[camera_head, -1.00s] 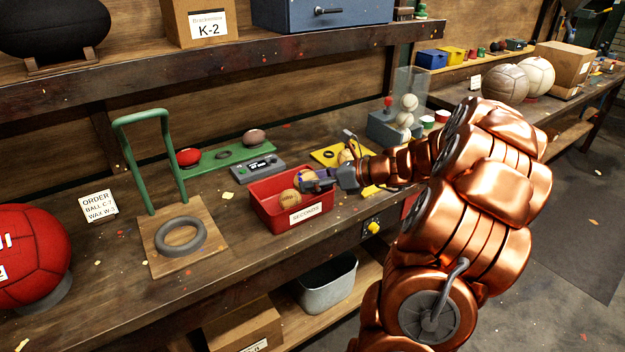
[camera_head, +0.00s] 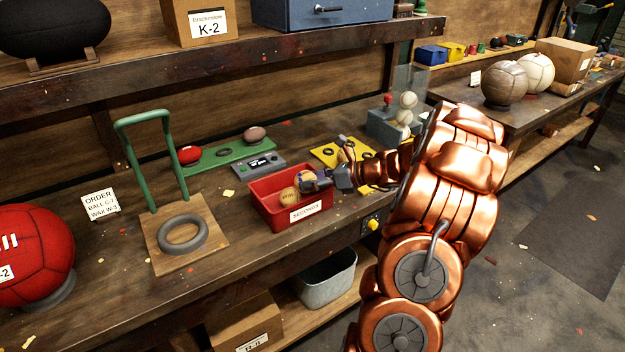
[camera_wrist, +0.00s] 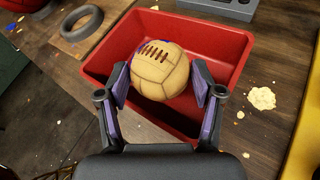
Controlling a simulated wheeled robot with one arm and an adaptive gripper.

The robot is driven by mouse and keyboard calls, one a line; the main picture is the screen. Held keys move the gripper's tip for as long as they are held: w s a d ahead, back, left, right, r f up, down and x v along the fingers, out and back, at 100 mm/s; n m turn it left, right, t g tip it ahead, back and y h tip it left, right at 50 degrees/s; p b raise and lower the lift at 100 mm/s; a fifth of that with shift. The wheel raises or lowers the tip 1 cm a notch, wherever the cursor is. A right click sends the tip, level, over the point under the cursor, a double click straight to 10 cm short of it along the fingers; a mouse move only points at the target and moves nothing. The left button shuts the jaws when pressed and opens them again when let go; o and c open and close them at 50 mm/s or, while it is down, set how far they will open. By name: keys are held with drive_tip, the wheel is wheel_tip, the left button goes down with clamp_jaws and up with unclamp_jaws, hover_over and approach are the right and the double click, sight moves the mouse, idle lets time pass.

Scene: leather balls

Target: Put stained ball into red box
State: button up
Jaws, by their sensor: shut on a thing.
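The red box (camera_head: 262,209), labelled SECONDS, stands on the workbench. My gripper (camera_head: 312,180) reaches over its right side. In the wrist view my gripper (camera_wrist: 160,88) has its two purple-padded fingers around a tan ball (camera_wrist: 160,72) with brown lacing and a blue mark at its upper left. The ball is over the inside of the red box (camera_wrist: 225,40); whether it touches the floor of the box I cannot tell. The held ball (camera_head: 307,177) also shows in the head view.
A wooden board with a grey ring (camera_head: 183,234) and a green frame (camera_head: 152,150) stand left of the box. A grey device (camera_head: 258,166) lies behind it. A yellow plate (camera_head: 327,153) is at the right. A shelf (camera_head: 200,80) overhangs the back.

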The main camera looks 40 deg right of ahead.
drive_tip(key=shift+f, duration=0.35)
drive_tip(key=o, duration=1.2)
drive_tip(key=shift+r, duration=0.25)
drive_tip(key=b+v, duration=0.1)
drive_tip(key=v, duration=1.1)
drive_tip(key=shift+r+b, duration=0.1)
drive_tip(key=shift+b, duration=0.25)
